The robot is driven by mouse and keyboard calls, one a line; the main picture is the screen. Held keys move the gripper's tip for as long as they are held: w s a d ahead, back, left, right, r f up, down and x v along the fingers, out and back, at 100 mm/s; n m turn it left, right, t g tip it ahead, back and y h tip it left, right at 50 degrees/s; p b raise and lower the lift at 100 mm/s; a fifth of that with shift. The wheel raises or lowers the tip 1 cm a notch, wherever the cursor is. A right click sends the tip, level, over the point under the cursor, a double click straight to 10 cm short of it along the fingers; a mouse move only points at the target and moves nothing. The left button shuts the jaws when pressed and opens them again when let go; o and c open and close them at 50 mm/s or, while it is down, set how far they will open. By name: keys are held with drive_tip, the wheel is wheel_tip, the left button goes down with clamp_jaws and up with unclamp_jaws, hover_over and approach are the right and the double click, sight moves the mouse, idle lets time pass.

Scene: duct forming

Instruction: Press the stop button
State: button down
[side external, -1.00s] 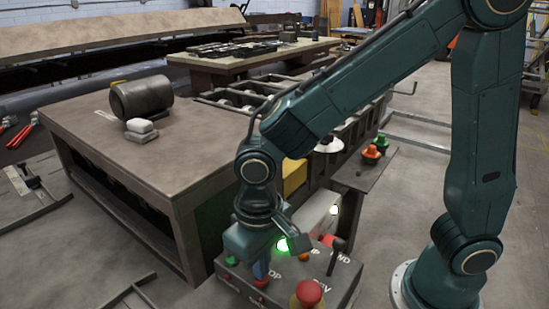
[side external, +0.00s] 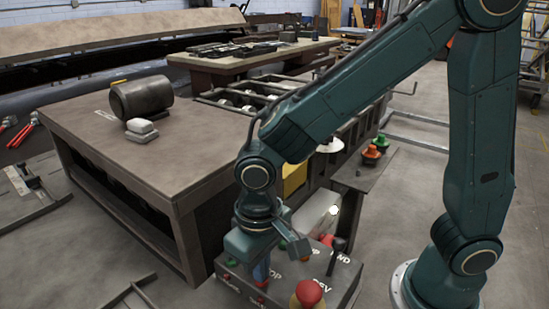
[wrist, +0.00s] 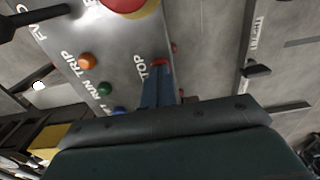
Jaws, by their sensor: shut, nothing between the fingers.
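The grey control panel (side external: 340,280) stands at the front, with buttons and white lettering on its top; it also shows in the wrist view (wrist: 110,45). The red stop button (wrist: 160,63) sits beside the lettering "TOP", whose first letter is covered. My gripper (wrist: 159,70) is shut and empty, and its blue fingers point down at this button. The fingertips overlap the button's edge and appear to touch it. In the side view my gripper (side external: 262,280) is low over the panel's left part, and the red button shows just below the tips.
A large red mushroom button on a yellow base (side external: 308,293) and a black lever (side external: 337,250) rise from the panel. Orange (wrist: 87,61), green (wrist: 105,89) and blue (wrist: 120,110) buttons lie nearby. A brown-topped bench (side external: 190,170) stands behind the panel.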

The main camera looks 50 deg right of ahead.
drive_tip(key=shift+r, duration=3.4)
drive_tip(key=s+d+r+t, duration=0.2)
drive_tip(key=s+d, duration=0.3)
drive_tip(key=d, duration=0.4)
drive_tip(key=s+d+r+t, duration=0.3)
drive_tip(key=s+d+r, duration=0.1)
drive_tip(key=d, duration=0.5)
drive_tip(key=shift+s+d+r+t, duration=0.3)
drive_tip(key=shift+s+d+r, duration=0.1)
drive_tip(key=shift+r, duration=0.4)
drive_tip(key=shift+w, duration=0.1)
